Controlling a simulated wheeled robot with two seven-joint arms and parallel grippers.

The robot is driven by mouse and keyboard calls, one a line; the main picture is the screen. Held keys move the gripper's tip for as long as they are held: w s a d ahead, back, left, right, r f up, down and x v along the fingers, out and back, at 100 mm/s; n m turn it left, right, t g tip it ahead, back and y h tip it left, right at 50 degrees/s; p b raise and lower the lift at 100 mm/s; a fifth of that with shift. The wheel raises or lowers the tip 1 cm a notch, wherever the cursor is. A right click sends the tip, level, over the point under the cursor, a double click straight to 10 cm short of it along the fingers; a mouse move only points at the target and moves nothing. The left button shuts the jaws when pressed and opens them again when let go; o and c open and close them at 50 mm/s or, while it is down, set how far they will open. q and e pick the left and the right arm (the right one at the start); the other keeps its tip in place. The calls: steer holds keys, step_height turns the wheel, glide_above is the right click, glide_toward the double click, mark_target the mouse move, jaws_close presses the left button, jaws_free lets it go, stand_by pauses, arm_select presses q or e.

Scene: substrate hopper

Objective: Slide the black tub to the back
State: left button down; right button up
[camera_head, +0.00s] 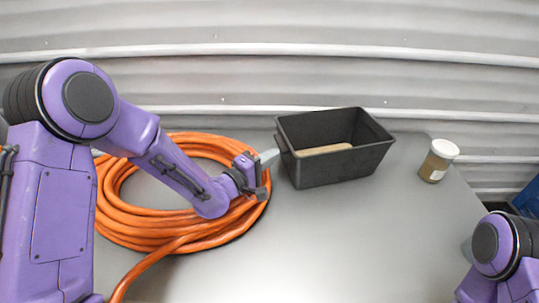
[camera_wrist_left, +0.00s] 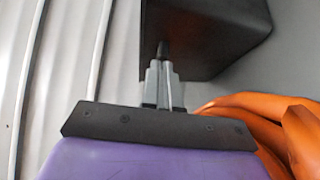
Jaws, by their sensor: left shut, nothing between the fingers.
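The black tub (camera_head: 340,168) stands upright near the back edge of the grey table, with a flat tan piece (camera_head: 324,149) inside it. My left gripper (camera_head: 268,156) is shut and empty at the tub's left side. In the left wrist view the closed fingers (camera_wrist_left: 162,60) point at the tub's dark wall (camera_wrist_left: 205,35); whether the tips touch it I cannot tell. My right arm shows only in part at the lower right, and its gripper is not visible.
A coiled orange hose (camera_head: 130,235) lies on the table under my left arm. A jar with a white lid (camera_head: 438,160) stands to the right of the tub. A corrugated grey wall (camera_head: 300,75) rises behind. The table's front middle is clear.

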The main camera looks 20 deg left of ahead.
arm_select(q)
steer(key=shift+w+d, duration=0.25)
steer(key=shift+d, duration=0.45)
steer(key=shift+w+d, duration=0.2)
steer(key=shift+d, duration=0.45)
steer(key=shift+a, duration=0.15)
